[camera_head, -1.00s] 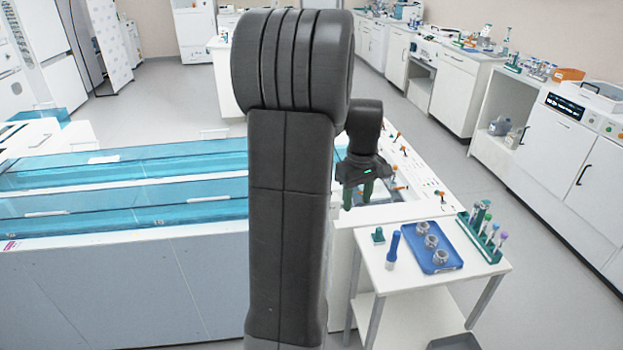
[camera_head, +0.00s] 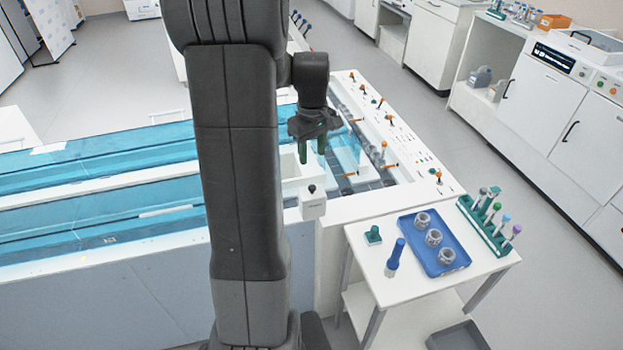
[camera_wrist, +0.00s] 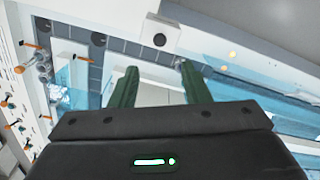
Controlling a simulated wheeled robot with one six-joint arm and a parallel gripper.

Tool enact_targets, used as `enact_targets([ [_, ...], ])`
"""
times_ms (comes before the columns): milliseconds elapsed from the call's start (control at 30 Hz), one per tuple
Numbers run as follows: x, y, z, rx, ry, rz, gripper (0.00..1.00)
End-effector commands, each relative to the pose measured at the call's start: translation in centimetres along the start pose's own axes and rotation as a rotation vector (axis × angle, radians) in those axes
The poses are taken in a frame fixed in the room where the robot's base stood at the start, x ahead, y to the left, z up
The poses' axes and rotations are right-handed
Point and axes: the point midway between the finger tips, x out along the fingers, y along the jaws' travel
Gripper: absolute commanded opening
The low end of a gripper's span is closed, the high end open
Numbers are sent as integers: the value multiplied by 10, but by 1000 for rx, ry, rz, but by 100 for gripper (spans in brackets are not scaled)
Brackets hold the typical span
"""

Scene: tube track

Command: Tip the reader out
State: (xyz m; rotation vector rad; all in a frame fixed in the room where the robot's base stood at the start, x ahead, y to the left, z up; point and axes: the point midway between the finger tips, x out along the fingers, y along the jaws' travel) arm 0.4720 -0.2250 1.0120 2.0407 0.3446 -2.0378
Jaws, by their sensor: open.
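A small white box with a round black knob (camera_head: 312,203) stands at the front edge of the track bench. It also shows at the top of the wrist view (camera_wrist: 160,36). It may be the reader, but I cannot tell for sure. My gripper (camera_head: 312,150) hangs above the track, behind the box in the head view. Its two green fingers point down, apart, with nothing between them. In the wrist view my gripper (camera_wrist: 160,75) is open, and the box lies beyond the fingertips, apart from them.
Orange-topped pegs (camera_head: 384,150) line the bench's right side. Clear blue covers (camera_head: 110,215) run along the track at left. A side table (camera_head: 390,287) holds a blue tray (camera_head: 448,262) of grey cups, a blue tube (camera_head: 395,257) and a green tube rack (camera_head: 487,232).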

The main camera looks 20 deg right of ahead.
Motion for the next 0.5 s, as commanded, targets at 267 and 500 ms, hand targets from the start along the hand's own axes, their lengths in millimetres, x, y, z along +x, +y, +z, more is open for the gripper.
enact_targets([
  [267,62,-1,1,0,-5,-4,43],
  [500,99,0,1,0,-3,-3,43],
])
